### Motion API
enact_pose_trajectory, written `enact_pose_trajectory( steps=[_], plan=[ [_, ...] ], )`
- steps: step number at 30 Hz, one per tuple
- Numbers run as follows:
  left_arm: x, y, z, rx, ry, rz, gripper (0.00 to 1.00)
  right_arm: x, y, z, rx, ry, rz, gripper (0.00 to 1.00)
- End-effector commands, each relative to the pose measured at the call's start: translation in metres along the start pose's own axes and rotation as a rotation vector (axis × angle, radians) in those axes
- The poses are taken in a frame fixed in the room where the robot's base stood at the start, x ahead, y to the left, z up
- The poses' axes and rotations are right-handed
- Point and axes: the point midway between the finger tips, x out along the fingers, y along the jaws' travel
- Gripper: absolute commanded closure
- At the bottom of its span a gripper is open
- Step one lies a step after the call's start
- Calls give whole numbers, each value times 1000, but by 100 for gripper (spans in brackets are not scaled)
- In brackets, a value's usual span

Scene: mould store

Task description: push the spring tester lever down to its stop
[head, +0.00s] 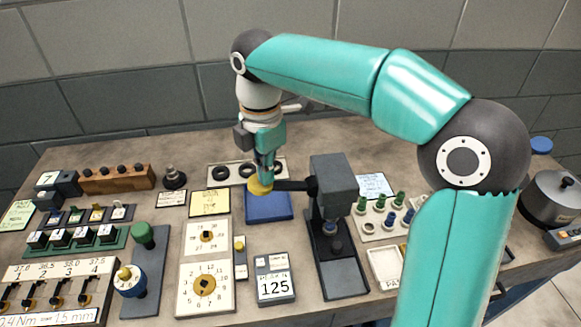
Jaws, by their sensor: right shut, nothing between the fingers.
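The spring tester (334,172) is a dark grey press with a column and base at the middle of the bench. Its dark lever (291,186) points left from the head and looks about level, ending in a yellow knob (260,188). My right gripper (266,178) is shut and empty, pointing down, with its fingertips right at the top of the knob. I cannot tell whether they touch it. The fingers partly cover the knob. My left gripper is not in view.
A blue block (268,208) lies beneath the lever's end. A tray with black rings (215,174) is behind the gripper. A display reading 125 (274,285) stands in front. Green and blue pegs (381,214) stand right of the tester. A grey block wall closes the back.

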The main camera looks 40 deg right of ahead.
Motion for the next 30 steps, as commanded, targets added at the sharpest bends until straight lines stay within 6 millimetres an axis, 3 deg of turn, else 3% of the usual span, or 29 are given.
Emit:
enact_pose_trajectory(
  steps=[21,30],
  plan=[
    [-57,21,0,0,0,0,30,-63,0,0,0,0,3,100],
    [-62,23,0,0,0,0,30,-69,0,0,0,0,3,100]
  ],
)
